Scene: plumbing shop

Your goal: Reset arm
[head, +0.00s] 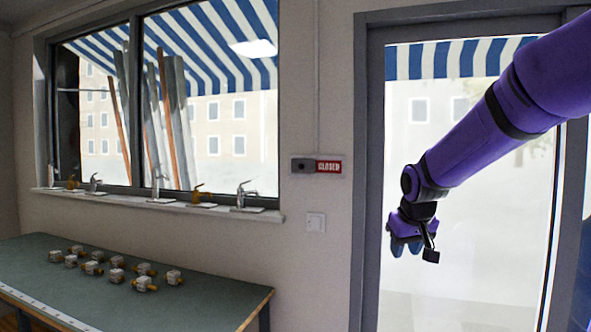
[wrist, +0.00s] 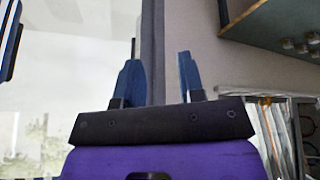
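My gripper (head: 405,246) hangs at the end of my purple arm in the head view, in front of the glass door and well to the right of the table. In the wrist view my gripper (wrist: 158,78) shows two blue fingers standing wide apart with nothing between them.
A green-topped table (head: 215,292) stands at the lower left with several small brass-and-white valve-like parts (head: 116,262) on it. Several faucets (head: 158,186) stand on the window sill (head: 100,198). A door (head: 425,270) is behind my arm.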

